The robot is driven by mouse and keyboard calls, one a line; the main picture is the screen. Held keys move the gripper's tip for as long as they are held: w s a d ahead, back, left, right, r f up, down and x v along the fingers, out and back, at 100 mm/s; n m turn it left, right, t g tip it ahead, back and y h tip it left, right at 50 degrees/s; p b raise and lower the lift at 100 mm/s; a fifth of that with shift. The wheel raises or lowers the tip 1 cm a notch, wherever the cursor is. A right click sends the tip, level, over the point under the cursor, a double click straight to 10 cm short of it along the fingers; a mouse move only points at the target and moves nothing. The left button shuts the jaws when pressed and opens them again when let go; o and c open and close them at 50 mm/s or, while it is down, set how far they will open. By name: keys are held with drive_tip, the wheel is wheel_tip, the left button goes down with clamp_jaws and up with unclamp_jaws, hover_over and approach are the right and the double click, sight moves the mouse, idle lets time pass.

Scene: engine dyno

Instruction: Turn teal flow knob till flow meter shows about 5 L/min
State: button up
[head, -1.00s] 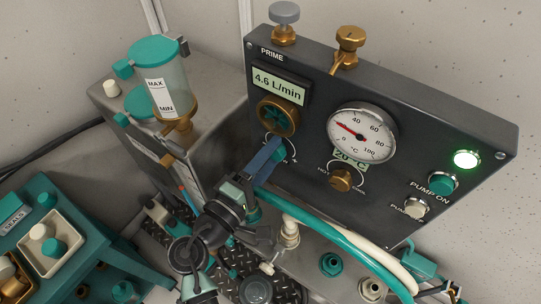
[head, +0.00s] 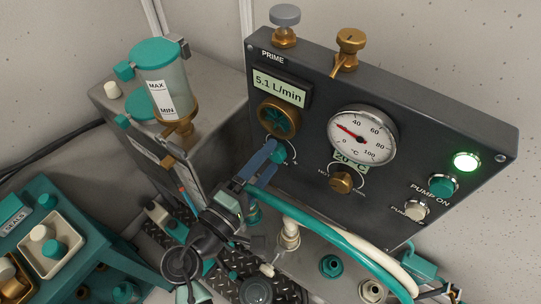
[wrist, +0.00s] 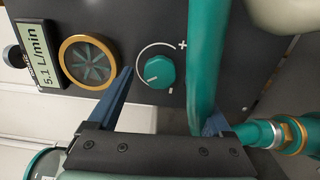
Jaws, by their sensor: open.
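The teal flow knob (wrist: 158,71) sits on the dark panel, inside a white arc marked plus and minus. My gripper (wrist: 165,102) is open, with one blue finger on each side in the wrist view. The knob and a teal hose both lie in the span between the fingers, and neither is gripped. The flow meter display (head: 279,86) reads 5.1 L/min, and the wrist view shows the same reading (wrist: 41,58). Below it is the brass-rimmed flow wheel (head: 278,117).
The teal hose (wrist: 203,60) runs close beside the knob. A brass temperature knob (head: 341,182) and round gauge (head: 362,135) are to the right. The green lamp (head: 467,161) is lit above the teal PUMP ON button (head: 443,185). A reservoir (head: 165,80) stands left.

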drive_tip(key=v, duration=1.1)
drive_tip(key=shift+s+p, duration=0.2)
drive_tip(key=shift+p, duration=0.15)
drive_tip(key=shift+a, duration=0.2)
